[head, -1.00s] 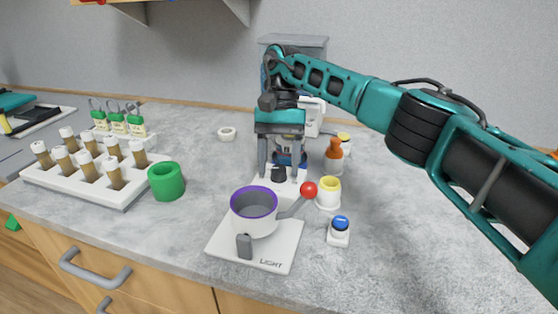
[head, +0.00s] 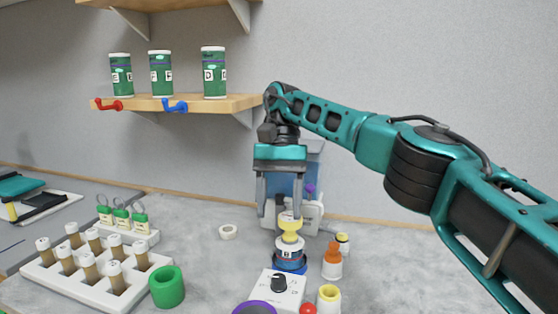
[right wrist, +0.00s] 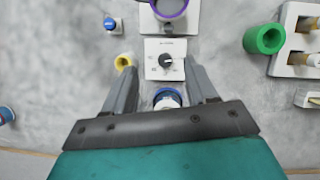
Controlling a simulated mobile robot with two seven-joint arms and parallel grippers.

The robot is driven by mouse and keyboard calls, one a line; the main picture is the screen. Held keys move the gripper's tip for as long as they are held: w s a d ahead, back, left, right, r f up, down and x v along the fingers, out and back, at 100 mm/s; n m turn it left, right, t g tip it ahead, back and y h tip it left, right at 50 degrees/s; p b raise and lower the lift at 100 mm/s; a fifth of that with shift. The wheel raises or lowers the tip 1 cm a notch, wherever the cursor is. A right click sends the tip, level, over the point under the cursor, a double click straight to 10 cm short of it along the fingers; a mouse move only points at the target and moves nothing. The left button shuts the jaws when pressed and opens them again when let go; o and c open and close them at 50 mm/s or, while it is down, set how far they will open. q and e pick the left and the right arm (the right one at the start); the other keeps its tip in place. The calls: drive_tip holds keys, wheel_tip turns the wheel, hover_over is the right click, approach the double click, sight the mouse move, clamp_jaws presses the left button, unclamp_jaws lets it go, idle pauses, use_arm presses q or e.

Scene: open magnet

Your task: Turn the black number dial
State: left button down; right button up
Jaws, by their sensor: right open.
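The black number dial (head: 279,283) is a small round knob on a white box (head: 290,298) with markings, low in the head view. In the right wrist view the dial (right wrist: 166,61) shows between my fingertips, closer to the finger on the right. My right gripper (head: 280,212) is open and empty, pointing down, with its fingertips well above the dial in the head view. It also shows in the right wrist view (right wrist: 158,72). Nothing touches the dial. My left gripper is not in view.
A blue-based item with a yellow top (head: 289,228) stands right behind the dial box. A green ring (head: 167,287) and a vial rack (head: 100,285) stand left.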

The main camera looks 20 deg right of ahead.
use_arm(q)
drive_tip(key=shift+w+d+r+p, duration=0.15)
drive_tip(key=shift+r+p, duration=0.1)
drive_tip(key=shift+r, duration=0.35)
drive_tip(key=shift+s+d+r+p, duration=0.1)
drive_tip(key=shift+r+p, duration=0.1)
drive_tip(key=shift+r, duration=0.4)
use_arm(e)
wheel_tip(320, 180, up, 5)
drive_tip(key=shift+f, duration=0.2)
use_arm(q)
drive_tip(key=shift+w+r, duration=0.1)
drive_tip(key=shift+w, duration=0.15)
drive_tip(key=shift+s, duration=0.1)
use_arm(e)
drive_tip(key=shift+f, duration=0.1)
